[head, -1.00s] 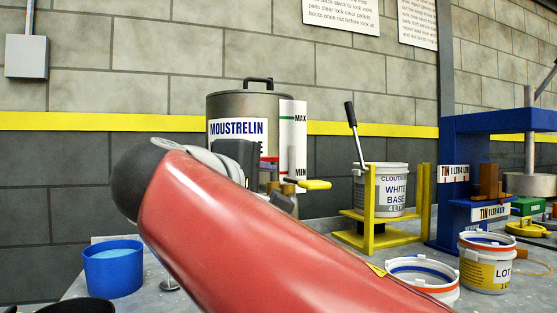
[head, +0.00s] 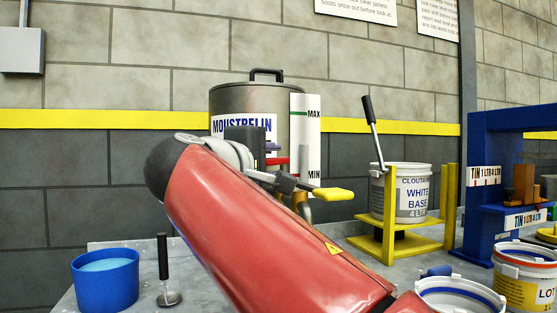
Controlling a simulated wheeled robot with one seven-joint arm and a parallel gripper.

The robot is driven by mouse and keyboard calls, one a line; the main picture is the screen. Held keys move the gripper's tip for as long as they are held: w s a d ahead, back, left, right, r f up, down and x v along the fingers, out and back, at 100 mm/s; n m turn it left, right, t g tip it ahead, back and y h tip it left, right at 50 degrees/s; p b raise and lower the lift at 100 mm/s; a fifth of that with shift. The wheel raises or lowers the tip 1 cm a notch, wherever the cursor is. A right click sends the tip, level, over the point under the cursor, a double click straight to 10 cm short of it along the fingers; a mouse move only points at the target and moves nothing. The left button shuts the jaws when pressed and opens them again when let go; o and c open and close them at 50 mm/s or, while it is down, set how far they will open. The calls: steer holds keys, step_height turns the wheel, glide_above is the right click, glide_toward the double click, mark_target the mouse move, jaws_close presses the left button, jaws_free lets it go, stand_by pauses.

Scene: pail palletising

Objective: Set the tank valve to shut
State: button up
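The grey metal tank (head: 222,105) labelled MOUSTRELIN stands at the back centre with a black lid handle. A white gauge strip (head: 306,130) marked MAX and MIN runs down its right side. The valve's yellow lever (head: 334,194) juts out to the right below the MIN mark, roughly level. A brass-coloured pipe (head: 304,211) shows under it. My red arm crosses in front of the tank's lower part. My gripper (head: 272,180) is mostly hidden behind my wrist; dark grey parts of it show close to the lever. Whether they touch it, or whether the fingers are open, I cannot tell.
A blue cup (head: 105,282) and an upright black-handled tool (head: 164,270) stand at the left. A white pail (head: 402,195) sits in a yellow stand (head: 376,246) at the right. Open pails (head: 460,293) and a blue press frame (head: 480,145) lie further right.

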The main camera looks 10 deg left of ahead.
steer(key=shift+w+d, duration=0.1)
steer(key=shift+w, duration=0.3)
jaws_close()
